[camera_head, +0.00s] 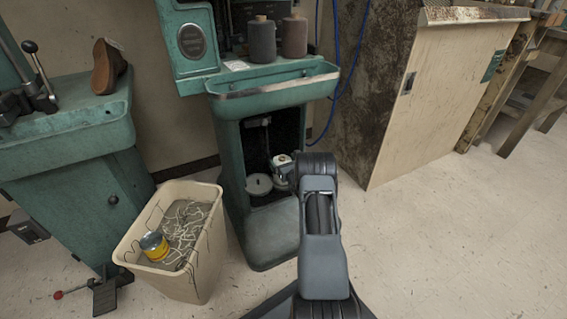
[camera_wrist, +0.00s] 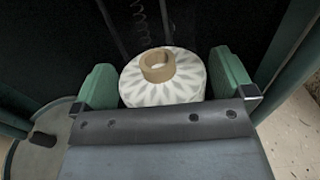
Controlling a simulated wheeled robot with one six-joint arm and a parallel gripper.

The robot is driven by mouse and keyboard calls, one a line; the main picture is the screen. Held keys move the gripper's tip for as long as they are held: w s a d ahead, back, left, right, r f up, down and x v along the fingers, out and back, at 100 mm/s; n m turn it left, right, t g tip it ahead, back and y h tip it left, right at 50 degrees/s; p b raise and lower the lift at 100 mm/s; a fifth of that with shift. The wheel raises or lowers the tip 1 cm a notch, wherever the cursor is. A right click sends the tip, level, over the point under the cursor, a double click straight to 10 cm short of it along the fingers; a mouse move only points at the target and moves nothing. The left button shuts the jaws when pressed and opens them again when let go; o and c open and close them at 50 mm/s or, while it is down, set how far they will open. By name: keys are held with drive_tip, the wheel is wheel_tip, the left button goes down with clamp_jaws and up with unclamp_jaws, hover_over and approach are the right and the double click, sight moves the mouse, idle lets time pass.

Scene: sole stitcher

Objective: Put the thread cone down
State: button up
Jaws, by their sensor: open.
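A white thread cone with a tan cardboard core (camera_wrist: 165,88) stands between the two green fingers of my gripper (camera_wrist: 166,82) in the wrist view. The fingers are apart on either side of it. Whether either finger touches it cannot be told. In the head view the cone (camera_head: 281,160) shows at the opening in the lower part of the green stitching machine (camera_head: 232,150), partly hidden by my arm. My fingers are mostly hidden there. What lies directly under the cone is not visible.
A pale round disc (camera_head: 258,185) lies left of the cone inside the opening, with machine walls close by. Two dark cones (camera_head: 262,40) stand on top of the machine. A beige bin (camera_head: 190,275) holding thread scraps and a yellow tin stands at the left. Floor at right is clear.

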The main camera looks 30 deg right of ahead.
drive_tip(key=shift+r, duration=0.1)
drive_tip(key=shift+s+r, duration=0.1)
drive_tip(key=shift+s, duration=0.15)
drive_tip(key=s+a+p, duration=0.2)
drive_tip(key=s+p, duration=0.2)
drive_tip(key=s, duration=0.7)
drive_tip(key=w+a+r+n+g+y, duration=0.2)
drive_tip(key=w+a+r+n+y, duration=0.1)
drive_tip(key=a+r+n+y, duration=0.8)
drive_tip(key=s+a+r+n+g+y, duration=0.1)
drive_tip(key=s+a+r+n+g, duration=0.1)
drive_tip(key=s+a+n+g, duration=0.3)
drive_tip(key=a+r+n+g+y, duration=0.1)
drive_tip(key=a+r+n+g, duration=0.15)
drive_tip(key=a, duration=0.45)
drive_tip(key=s+a+r+n+g+y, duration=0.1)
drive_tip(key=s+a+r+n+g, duration=0.2)
drive_tip(key=a, duration=0.3)
drive_tip(key=s+r+n+g+h, duration=0.1)
drive_tip(key=s+r+n+h, duration=0.1)
drive_tip(key=s+n+h, duration=0.3)
drive_tip(key=s+r+n+g+h, duration=0.1)
drive_tip(key=s+r+n+h, duration=0.2)
drive_tip(key=s+n+h, duration=0.3)
drive_tip(key=s+n, duration=0.5)
drive_tip(key=s, duration=0.1)
drive_tip(key=shift+s+r, duration=0.15)
drive_tip(key=shift+r, duration=0.05)
